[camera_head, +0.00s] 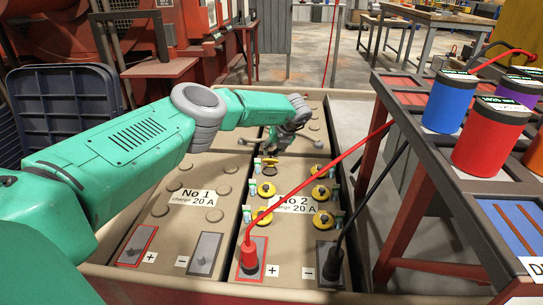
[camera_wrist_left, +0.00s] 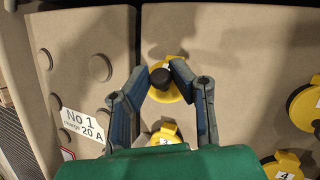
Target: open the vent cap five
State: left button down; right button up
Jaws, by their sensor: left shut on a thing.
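Vent cap five appears to be the yellow cap (camera_wrist_left: 162,92) with a dark round knob, at the far left of the No 2 battery (camera_wrist_left: 235,60); its number is too small to read surely. It also shows in the head view (camera_head: 267,164). My left gripper (camera_wrist_left: 164,72) reaches down over it, with both fingertips closed on the knob from either side. It also shows in the head view (camera_head: 272,152). The cap sits at its place on the battery top. My right gripper is not in view.
Cap 3 (camera_wrist_left: 165,134) lies close to my left gripper. Cap 4 (camera_wrist_left: 286,166) and another cap (camera_wrist_left: 306,106) stand to the right. A red cable (camera_head: 300,188) runs past the caps. A rack with coloured cans (camera_head: 450,100) stands at right.

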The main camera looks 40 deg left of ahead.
pick_arm(q)
jog(key=shift+w+d+r, duration=0.15)
jog(key=shift+w+r, duration=0.1)
jog(key=c, duration=1.5)
grip_release()
jog(key=shift+o, duration=0.2)
jog(key=shift+d, duration=0.1)
jog(key=shift+s, duration=0.1)
jog(key=v, duration=1.1)
jog(key=shift+d+r, duration=0.15)
jog(key=shift+r, duration=0.2)
